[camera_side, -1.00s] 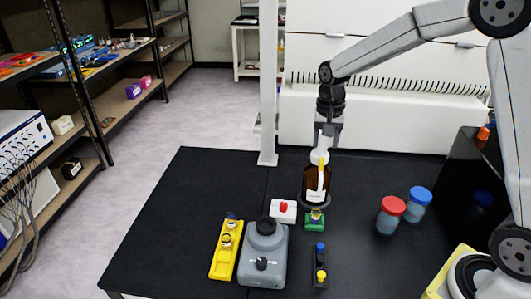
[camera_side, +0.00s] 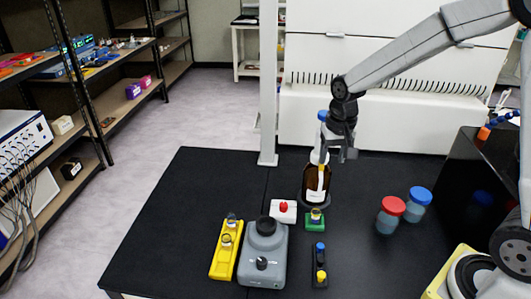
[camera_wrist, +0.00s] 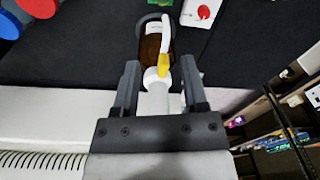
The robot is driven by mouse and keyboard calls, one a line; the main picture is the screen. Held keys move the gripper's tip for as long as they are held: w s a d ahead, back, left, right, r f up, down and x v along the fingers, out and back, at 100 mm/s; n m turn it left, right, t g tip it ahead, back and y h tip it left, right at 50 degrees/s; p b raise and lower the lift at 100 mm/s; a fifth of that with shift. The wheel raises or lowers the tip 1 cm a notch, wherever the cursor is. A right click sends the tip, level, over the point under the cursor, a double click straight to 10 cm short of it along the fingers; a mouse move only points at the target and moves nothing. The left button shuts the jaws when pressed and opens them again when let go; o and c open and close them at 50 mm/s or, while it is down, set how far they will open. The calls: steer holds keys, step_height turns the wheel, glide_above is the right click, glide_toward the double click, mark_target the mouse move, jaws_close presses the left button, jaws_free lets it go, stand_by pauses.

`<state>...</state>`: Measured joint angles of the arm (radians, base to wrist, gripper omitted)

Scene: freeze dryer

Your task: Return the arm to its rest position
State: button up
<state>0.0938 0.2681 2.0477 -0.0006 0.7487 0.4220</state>
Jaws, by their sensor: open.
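My gripper (camera_side: 343,152) is open and empty, just right of the upper part of a bottle-top dispenser. The dispenser has a white body with a blue top (camera_side: 323,116) and sits on an amber bottle (camera_side: 314,181) with a pale label and a yellow part on its side. The bottle stands upright on the black bench (camera_side: 190,210). In the wrist view, my two dark fingers (camera_wrist: 160,66) are spread apart. The white body lies between them in the picture, with the amber glass (camera_wrist: 153,46) beyond. I cannot tell whether a finger touches it.
In front of the bottle are a white block with a red knob (camera_side: 283,211), a green block (camera_side: 315,222), a grey device (camera_side: 263,262), a yellow rack (camera_side: 227,250) and a small black holder (camera_side: 320,265). Red-capped (camera_side: 389,217) and blue-capped jars (camera_side: 417,205) stand right. A pale post (camera_side: 268,80) rises behind.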

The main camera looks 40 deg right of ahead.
steer(key=s+a+f+n+t, duration=0.1)
steer(key=s+a+f+n, duration=0.1)
steer(key=s, duration=0.3)
steer(key=s+a+f+n, duration=0.1)
steer(key=s+n, duration=0.3)
steer(key=s, duration=0.2)
steer(key=shift+s+a+f+t, duration=0.2)
steer(key=shift+a+f+t, duration=0.15)
steer(key=shift+t, duration=0.05)
